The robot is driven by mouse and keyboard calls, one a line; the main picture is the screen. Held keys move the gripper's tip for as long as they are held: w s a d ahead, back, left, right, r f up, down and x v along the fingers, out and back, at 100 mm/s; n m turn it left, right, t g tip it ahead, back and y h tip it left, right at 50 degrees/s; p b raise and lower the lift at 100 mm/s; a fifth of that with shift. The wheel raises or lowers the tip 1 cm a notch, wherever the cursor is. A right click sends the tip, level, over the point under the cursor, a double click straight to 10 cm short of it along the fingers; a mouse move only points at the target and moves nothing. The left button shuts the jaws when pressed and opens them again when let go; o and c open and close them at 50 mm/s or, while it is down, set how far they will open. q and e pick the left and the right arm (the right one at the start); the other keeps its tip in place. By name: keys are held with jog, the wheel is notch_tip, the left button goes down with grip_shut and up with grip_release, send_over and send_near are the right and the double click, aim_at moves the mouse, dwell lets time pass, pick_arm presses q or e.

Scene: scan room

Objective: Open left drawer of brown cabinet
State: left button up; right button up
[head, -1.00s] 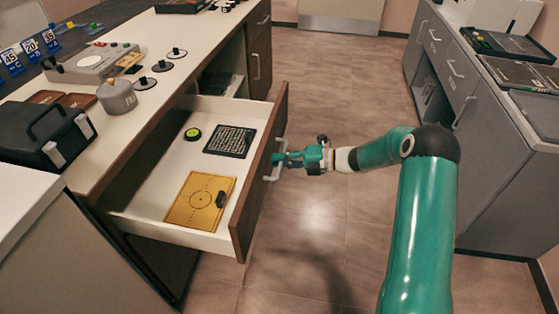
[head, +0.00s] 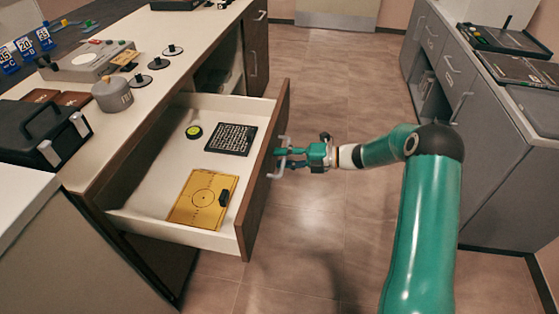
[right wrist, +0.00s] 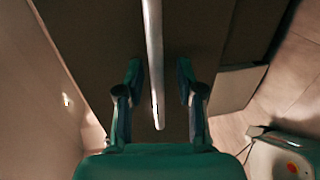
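The left drawer (head: 128,215) of the brown cabinet (head: 85,180) is pulled well out in the head view, its inside in plain sight. Its dark brown front (head: 262,190) faces right and carries a pale bar handle (head: 272,174). My green right gripper (head: 281,158) is at this handle, coming from the right. In the right wrist view the handle bar (right wrist: 154,50) runs between the two fingers of the right gripper (right wrist: 159,88). The fingers stand apart with gaps on both sides of the bar, so the gripper is open around it. My left gripper is not in view.
The drawer holds a yellow board (head: 190,208), a black grid panel (head: 231,139) and a small round yellow-black item (head: 193,132). A black case (head: 30,140) and a grey pot (head: 112,95) stand on top. Grey cabinets (head: 490,170) line the right; floor between is clear.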

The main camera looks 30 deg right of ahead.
jog(key=shift+d, duration=0.1)
jog(key=v, duration=1.1)
jog(key=shift+s+d, duration=0.25)
jog(key=shift+s, duration=0.1)
